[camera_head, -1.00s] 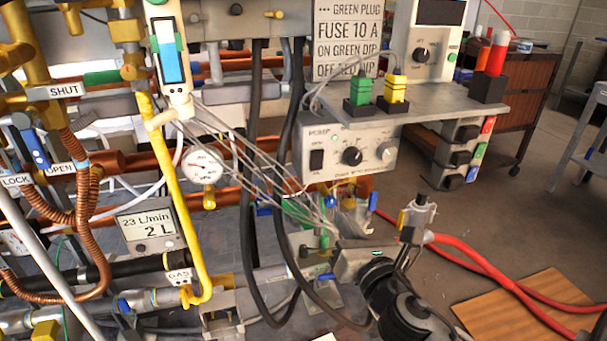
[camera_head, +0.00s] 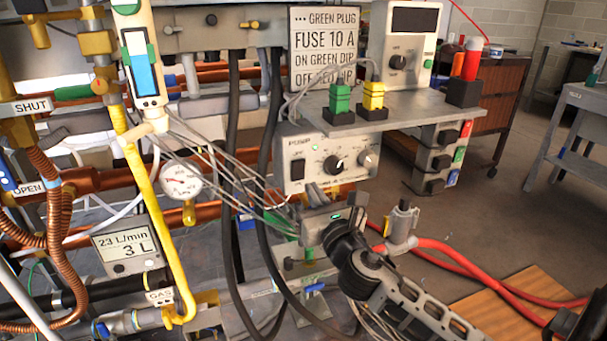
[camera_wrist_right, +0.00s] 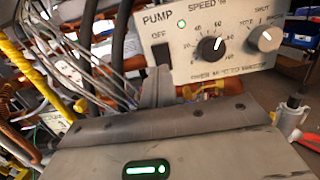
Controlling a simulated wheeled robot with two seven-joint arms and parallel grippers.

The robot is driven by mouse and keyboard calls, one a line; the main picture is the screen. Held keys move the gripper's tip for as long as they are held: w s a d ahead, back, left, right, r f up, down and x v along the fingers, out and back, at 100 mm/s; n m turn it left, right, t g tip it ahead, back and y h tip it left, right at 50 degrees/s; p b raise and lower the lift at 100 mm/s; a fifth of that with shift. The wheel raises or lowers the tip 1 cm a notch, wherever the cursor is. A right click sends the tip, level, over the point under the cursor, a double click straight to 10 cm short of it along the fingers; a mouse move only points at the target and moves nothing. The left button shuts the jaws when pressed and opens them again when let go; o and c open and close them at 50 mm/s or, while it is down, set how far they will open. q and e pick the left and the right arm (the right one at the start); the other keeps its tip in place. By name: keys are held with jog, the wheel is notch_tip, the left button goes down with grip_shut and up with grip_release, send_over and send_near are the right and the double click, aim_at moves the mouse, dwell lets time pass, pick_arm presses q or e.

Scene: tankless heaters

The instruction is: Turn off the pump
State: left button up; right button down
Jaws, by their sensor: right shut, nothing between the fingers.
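The pump box (camera_head: 350,151) is a pale panel under a grey shelf. It has a black rocker switch (camera_head: 298,169) at its left, a black speed knob (camera_head: 333,165) and a grey knob (camera_head: 368,158). In the right wrist view the word PUMP stands above an OFF label beside the switch (camera_wrist_right: 161,56), and a green light (camera_wrist_right: 181,23) is lit. My right gripper (camera_head: 316,193) is shut and empty, just below the box. Its fingertips (camera_wrist_right: 157,82) show close below the switch; whether they touch cannot be told. My left gripper is not in view.
Grey wires (camera_head: 240,180) and black hoses (camera_head: 233,150) hang left of the box. A green plug (camera_head: 340,102) and a yellow plug (camera_head: 373,98) stand on the shelf (camera_head: 415,112). A valve fitting (camera_head: 401,225) with red hoses (camera_head: 455,258) is right of the gripper.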

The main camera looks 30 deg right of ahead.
aim_at(298, 167)
jog(key=x, duration=0.6)
jog(key=shift+w, duration=0.15)
